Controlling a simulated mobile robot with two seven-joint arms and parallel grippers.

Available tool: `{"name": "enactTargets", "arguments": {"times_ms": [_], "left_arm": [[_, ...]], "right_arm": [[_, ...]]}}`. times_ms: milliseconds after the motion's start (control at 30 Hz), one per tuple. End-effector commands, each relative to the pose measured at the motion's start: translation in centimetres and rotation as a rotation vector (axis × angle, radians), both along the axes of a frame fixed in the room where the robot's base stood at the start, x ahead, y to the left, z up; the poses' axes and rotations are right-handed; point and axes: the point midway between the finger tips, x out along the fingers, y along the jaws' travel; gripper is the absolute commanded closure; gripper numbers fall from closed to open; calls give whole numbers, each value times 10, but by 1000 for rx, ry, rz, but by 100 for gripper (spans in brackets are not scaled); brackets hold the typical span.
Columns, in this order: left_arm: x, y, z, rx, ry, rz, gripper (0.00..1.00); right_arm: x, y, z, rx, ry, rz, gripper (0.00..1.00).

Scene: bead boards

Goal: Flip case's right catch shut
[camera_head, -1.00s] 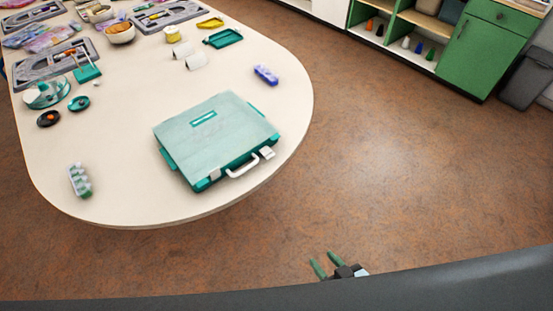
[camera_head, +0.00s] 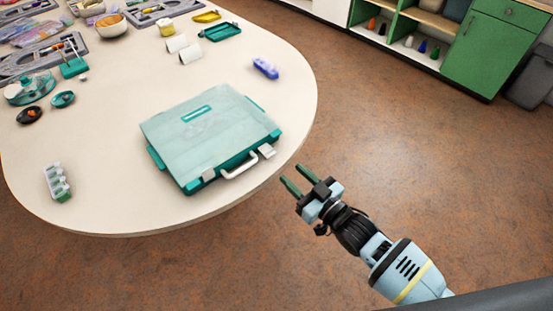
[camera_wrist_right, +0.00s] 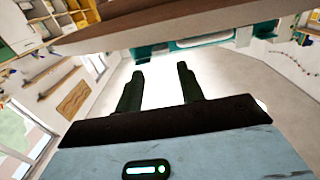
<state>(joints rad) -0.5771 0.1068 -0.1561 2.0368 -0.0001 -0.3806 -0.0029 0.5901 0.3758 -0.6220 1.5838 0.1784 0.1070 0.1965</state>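The teal case (camera_head: 200,132) lies closed-lidded on the table, its white handle (camera_head: 240,167) toward the table's near right edge. Its right catch (camera_head: 267,151), a pale flap, juts out past the front edge right of the handle. The left catch (camera_head: 208,175) sits flatter against the front. My right gripper (camera_head: 292,175) is open and empty, just off the table edge, a short way from the right catch and not touching it. In the right wrist view its two green fingers (camera_wrist_right: 160,72) are apart, with part of the teal case (camera_wrist_right: 200,45) beyond them. My left gripper is out of view.
The white table (camera_head: 110,215) has a rounded near edge. A blue-purple block (camera_head: 265,68) lies behind the case and a small pale rack (camera_head: 57,182) to its left. Bowls, trays and lids crowd the far left. The floor right of the table is clear.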

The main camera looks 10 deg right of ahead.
Motion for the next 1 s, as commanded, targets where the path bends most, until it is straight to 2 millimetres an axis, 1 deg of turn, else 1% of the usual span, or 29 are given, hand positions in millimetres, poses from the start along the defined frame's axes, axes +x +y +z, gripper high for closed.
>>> {"name": "enactTargets", "arguments": {"times_ms": [133, 400, 500, 700, 933, 967, 1000], "left_arm": [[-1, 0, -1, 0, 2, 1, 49], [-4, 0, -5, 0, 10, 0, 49], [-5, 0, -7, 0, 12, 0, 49], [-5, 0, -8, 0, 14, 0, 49], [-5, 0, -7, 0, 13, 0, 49], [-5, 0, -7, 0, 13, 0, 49], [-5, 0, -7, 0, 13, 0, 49]], "right_arm": [[12, 8, 1, 2, -1, -1, 62], [45, 31, 1, 1, -2, 0, 62], [54, 38, 0, 1, -1, -1, 62], [63, 43, 0, -1, 1, 0, 62], [63, 44, 0, -1, 1, 0, 62], [63, 44, 0, 0, 0, 0, 63], [63, 44, 0, 0, 0, 0, 68]]}}
